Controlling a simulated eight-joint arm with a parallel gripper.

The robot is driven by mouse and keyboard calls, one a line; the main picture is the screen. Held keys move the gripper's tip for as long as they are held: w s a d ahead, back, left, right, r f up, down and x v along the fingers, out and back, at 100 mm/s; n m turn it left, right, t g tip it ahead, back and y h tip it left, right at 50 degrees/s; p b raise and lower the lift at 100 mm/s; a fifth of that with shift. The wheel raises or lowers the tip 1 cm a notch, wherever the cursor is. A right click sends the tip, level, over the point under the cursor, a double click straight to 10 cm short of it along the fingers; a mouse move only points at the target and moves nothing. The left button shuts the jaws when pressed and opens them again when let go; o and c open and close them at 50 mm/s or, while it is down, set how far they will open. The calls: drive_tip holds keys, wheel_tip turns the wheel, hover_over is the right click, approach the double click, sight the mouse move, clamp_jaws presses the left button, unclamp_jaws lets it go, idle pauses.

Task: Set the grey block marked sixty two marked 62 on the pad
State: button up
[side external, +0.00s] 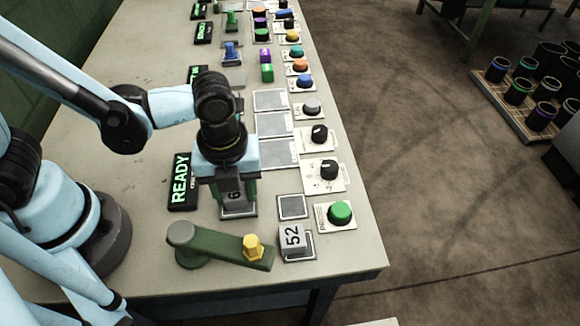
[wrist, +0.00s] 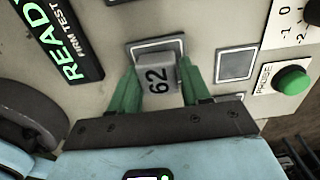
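The grey block marked 62 (wrist: 158,78) is between the green fingers of my gripper (wrist: 160,72), which lie close against its two sides. In the side view the block (side external: 232,190) shows between the fingers of my gripper (side external: 236,200), low over a white-edged plate (side external: 240,214). The plate's far edge shows behind the block in the wrist view (wrist: 156,44). I cannot tell whether the block rests on it. An empty white-edged square pad (side external: 292,207) lies to the right, beside the green button; it also shows in the wrist view (wrist: 236,65).
A grey block marked 52 (side external: 292,236) sits on another plate nearer the table's front edge. A green lever with a yellow knob (side external: 253,246) lies in front of my gripper. A green button (side external: 340,212) is at right. A READY display (side external: 181,182) stands at left.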

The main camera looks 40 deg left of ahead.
drive_tip(key=shift+o, duration=1.3)
drive_tip(key=shift+r, duration=6.05)
drive_tip(key=w+a+n+t, duration=0.3)
drive_tip(key=a+n, duration=0.4)
drive_tip(key=n, duration=0.6)
drive_tip(key=w+a+n+t, duration=0.3)
drive_tip(key=a+n, duration=0.5)
drive_tip(key=n, duration=0.6)
drive_tip(key=shift+w+r+t, duration=0.3)
drive_tip(key=shift+w+t, duration=0.05)
drive_tip(key=shift+t, duration=0.25)
